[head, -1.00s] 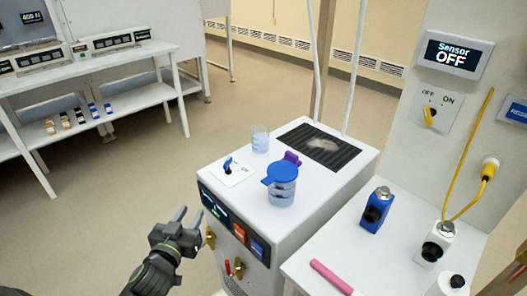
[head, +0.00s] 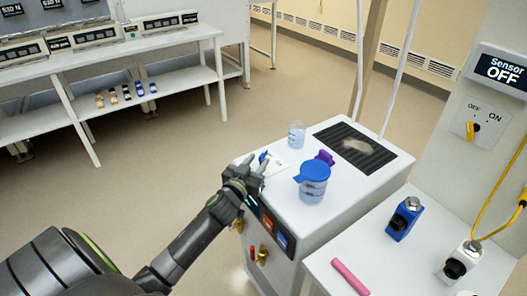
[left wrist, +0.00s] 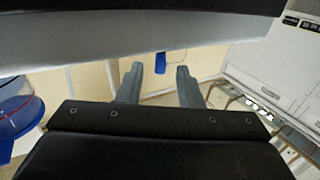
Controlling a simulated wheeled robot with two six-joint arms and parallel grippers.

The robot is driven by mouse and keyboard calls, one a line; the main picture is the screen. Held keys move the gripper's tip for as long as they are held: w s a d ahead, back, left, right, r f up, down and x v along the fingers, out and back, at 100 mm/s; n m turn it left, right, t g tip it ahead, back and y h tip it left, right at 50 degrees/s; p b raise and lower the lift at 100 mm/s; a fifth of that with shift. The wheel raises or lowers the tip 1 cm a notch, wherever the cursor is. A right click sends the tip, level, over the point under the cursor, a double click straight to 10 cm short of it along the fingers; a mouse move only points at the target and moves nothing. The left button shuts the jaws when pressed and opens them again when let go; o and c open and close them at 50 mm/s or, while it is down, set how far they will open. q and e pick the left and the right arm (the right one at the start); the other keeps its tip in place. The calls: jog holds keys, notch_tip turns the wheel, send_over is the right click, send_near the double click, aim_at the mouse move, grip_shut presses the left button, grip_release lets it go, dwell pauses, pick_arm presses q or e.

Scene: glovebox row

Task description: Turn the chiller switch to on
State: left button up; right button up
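The chiller is a white box (head: 345,200) with a dark front panel. On its top, near the left edge, a white plate carries a small blue switch lever (head: 263,156), partly hidden by my left gripper. My left gripper (head: 252,165) is open at that edge, close to the switch. In the left wrist view the two fingers stand apart (left wrist: 160,75), and a blue piece (left wrist: 161,62), seemingly the lever, shows between their tips. I cannot tell whether they touch it. The lever's setting is unclear. My right gripper is not in view.
A blue-lidded beaker (head: 312,185), a small clear beaker (head: 296,134) and a purple piece (head: 325,157) stand on the chiller.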

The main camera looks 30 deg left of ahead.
aim_at(260, 159)
pick_arm(q)
jog(key=shift+w+a, duration=0.15)
jog(key=shift+w, duration=1.05)
jog(key=shift+w+a, duration=0.15)
jog(key=shift+w, duration=1.05)
jog(key=shift+c, duration=0.2)
grip_shut()
